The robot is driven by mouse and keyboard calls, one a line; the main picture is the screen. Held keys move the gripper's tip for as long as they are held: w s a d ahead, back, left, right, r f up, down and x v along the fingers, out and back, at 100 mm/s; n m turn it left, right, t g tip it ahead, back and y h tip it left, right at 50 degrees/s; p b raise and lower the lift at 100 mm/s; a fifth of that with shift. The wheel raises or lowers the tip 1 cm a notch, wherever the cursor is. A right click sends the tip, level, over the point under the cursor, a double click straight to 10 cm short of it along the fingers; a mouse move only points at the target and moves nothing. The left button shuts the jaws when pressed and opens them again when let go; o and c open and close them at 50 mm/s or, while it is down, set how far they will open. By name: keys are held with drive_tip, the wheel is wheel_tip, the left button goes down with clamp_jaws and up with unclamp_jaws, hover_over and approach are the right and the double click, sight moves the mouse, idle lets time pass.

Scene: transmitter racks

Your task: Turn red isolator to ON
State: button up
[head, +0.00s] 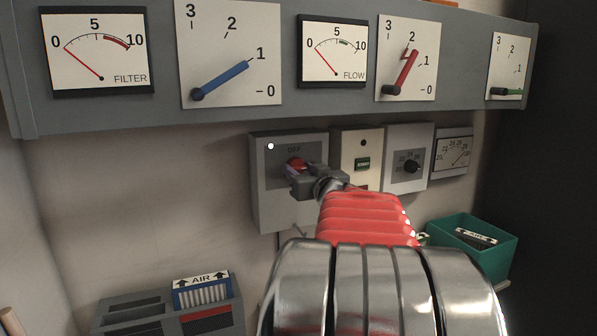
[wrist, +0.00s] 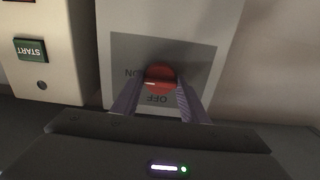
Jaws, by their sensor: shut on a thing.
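The red isolator (head: 295,162) is a red rotary handle on a grey wall box (head: 262,205) below the gauge shelf. OFF is printed above it in the head view; ON is not visible there, behind my gripper. In the wrist view the picture is upside down: the red isolator (wrist: 159,77) sits between both fingers, with OFF below it and ON to its left. My gripper (head: 303,171) is shut on the handle, one finger on each side. I cannot tell for sure which label the handle points to.
The gauge shelf (head: 300,107) overhangs above. A green bin (head: 487,256) stands lower right, an AIR filter unit (head: 202,292) lower left.

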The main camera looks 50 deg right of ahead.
drive_tip(key=shift+f, duration=0.4)
drive_tip(key=o, duration=0.8)
drive_tip(key=shift+w, duration=0.1)
drive_tip(key=shift+c, duration=0.2)
drive_tip(key=shift+o, duration=1.3)
drive_tip(key=shift+r, duration=0.25)
drive_tip(key=shift+s, duration=0.2)
drive_tip(key=v, duration=1.3)
drive_tip(key=shift+s+a, duration=0.2)
drive_tip(key=shift+f, duration=0.1)
